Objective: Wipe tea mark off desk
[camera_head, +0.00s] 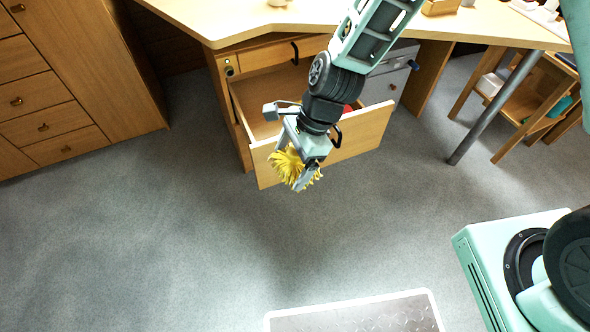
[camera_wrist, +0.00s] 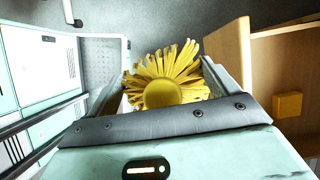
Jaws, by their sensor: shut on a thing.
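My gripper (camera_head: 301,170) is shut on a yellow, shaggy wiping thing (camera_head: 289,163) with many loose strands. It hangs in front of the open drawer, above the floor. In the wrist view the yellow wiping thing (camera_wrist: 162,80) sits between the two fingers. The desk (camera_head: 265,20) has a light wood top and is at the top of the head view. No tea mark shows on the part of the desk in view; my arm covers some of it.
An open drawer (camera_head: 345,140) juts out under the desk, with something red inside. A yellow block (camera_wrist: 288,105) shows at right in the wrist view. A wooden cabinet (camera_head: 75,60) stands at left, a metal desk leg (camera_head: 490,110) at right. Grey floor (camera_head: 140,235) is clear in front.

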